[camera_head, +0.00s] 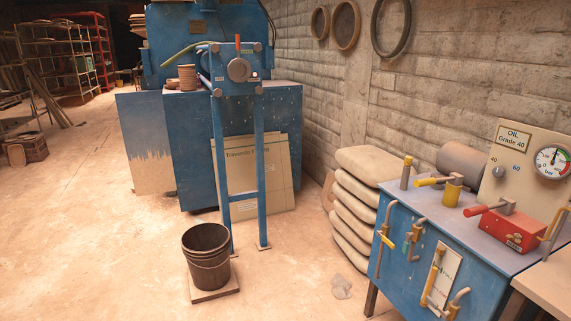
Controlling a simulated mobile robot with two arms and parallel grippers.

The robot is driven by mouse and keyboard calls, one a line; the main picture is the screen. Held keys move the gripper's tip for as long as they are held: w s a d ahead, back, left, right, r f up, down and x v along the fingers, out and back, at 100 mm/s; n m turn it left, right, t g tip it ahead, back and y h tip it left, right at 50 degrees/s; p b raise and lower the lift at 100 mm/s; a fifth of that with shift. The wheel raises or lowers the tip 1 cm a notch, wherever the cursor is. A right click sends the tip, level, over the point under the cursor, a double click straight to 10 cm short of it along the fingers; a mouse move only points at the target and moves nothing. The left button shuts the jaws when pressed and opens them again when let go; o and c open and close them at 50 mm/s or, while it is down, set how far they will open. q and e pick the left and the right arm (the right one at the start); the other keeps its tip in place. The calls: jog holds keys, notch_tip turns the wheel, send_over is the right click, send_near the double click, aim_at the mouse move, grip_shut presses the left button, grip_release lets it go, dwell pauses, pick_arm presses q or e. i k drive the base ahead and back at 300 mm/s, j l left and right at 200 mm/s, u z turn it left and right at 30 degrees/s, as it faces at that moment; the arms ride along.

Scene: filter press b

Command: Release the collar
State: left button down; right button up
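No part is plainly recognisable as the collar from here. A blue stand (220,170) on two legs carries a blue head box (222,80) with a grey round disc (238,69) on its front. A short orange handle (237,42) stands upright above the disc. A green lever (186,50) slants out from the head's left side. Neither of my grippers is in view.
A dark bucket (207,260) stands on a board before the stand. At right, a blue bench (404,253) holds yellow-handled fittings, a red box (507,231) and an oil panel (525,165) with a gauge. Stacked sacks (355,205) sit beside it.

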aim_at(233, 62)
jog(key=i+u, duration=0.1)
jog(key=i, duration=0.65)
jog(key=i+l+u, duration=0.1)
jog(key=i, duration=0.6)
jog(key=i+l, duration=0.2)
jog(key=i, duration=0.55)
jog(key=i+l+u, duration=0.15)
jog(key=i+u, duration=0.25)
jog(key=i+l+u, duration=0.35)
jog(key=i, duration=0.15)
jog(key=i+l+u, duration=0.4)
jog(key=j, duration=0.05)
